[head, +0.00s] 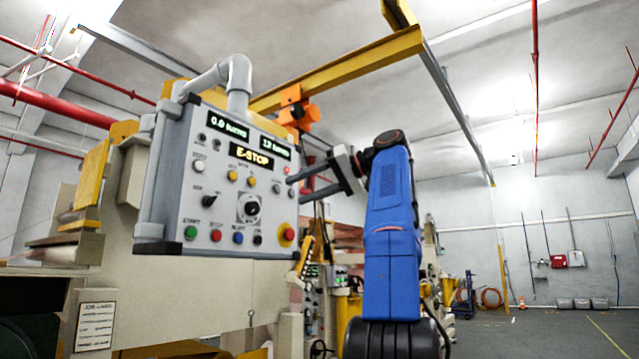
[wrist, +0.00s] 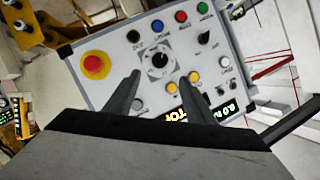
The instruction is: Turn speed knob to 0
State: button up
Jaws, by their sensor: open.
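The speed knob (head: 252,208) is a black round knob on a pale dial plate, low in the middle of a grey control panel (head: 185,160). In the wrist view the knob (wrist: 160,59) shows upside down, with a light pointer mark on it. My gripper (head: 294,188) is open and empty, at the right side of the panel in the head view. In the wrist view its two dark fingers (wrist: 159,76) are apart, with their tips framing the area just below the knob. Whether the tips touch the panel is unclear.
A red mushroom button (head: 288,235) on a yellow ring sits right of the knob. A black selector (head: 209,201) is to its left, yellow buttons (head: 232,175) above, and coloured buttons (head: 190,232) below. The central display (head: 251,157) reads E-STOP.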

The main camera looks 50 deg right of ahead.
jog(key=shift+v, duration=2.35)
jog(key=w+a+f+m+g, duration=0.2)
jog(key=w+a+f+m, duration=0.1)
jog(key=w+a+f, duration=1)
jog(key=s+a+f+g+h, duration=0.15)
jog(key=a+f, duration=0.25)
jog(key=f, duration=0.4)
jog(key=s+a+f+g, duration=0.1)
jog(key=s+a+f, duration=0.2)
jog(key=a+f, duration=0.35)
jog(key=s+a+f+g+h, duration=0.1)
jog(key=s+a+f, duration=0.15)
jog(key=f, duration=0.75)
jog(key=s+a+f+n+g+h, duration=0.1)
jog(key=s+f, duration=0.5)
jog(key=f, duration=0.6)
jog(key=s+a+f+n+g, duration=0.1)
jog(key=s+f, duration=0.5)
jog(key=f, duration=0.6)
jog(key=s+a+f+n+g+h, duration=0.1)
jog(key=s+a+f+n, duration=0.2)
jog(key=f, duration=0.9)
jog(key=s+a, duration=0.2)
jog(key=s, duration=0.1)
jog(key=shift+s+n+h, duration=0.3)
jog(key=shift+s+h, duration=0.05)
jog(key=shift+r, duration=0.1)
